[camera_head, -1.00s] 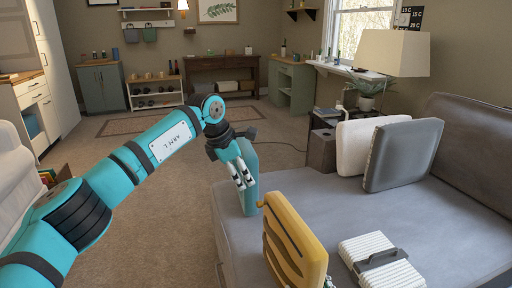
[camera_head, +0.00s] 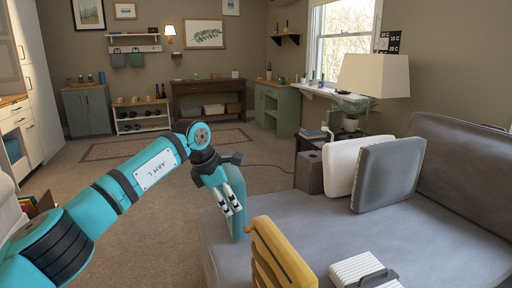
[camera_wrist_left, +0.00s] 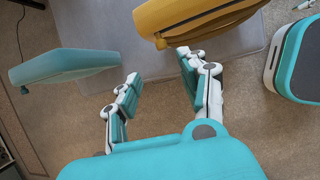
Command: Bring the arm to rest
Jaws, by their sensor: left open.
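My left arm reaches in from the left in the head view, bent at a raised elbow. Its gripper (camera_head: 238,209) points down by the near left part of the grey sofa (camera_head: 330,225). In the left wrist view the two fingers (camera_wrist_left: 160,68) stand apart with nothing between them. A teal slab-like object (camera_head: 239,182) stands upright just behind the fingers; it also shows left of them in the wrist view (camera_wrist_left: 65,65). A yellow object with dark stripes (camera_head: 283,255) is to the right, near the fingertips; whether they touch it is unclear. My right gripper is out of view.
A white ribbed object with a dark handle (camera_head: 362,272) lies on the sofa front. A white cushion (camera_head: 342,165) and a grey cushion (camera_head: 388,176) stand farther back. A side table (camera_head: 310,145) with a lamp (camera_head: 374,76) is beyond. Carpet (camera_head: 170,225) left of the sofa is clear.

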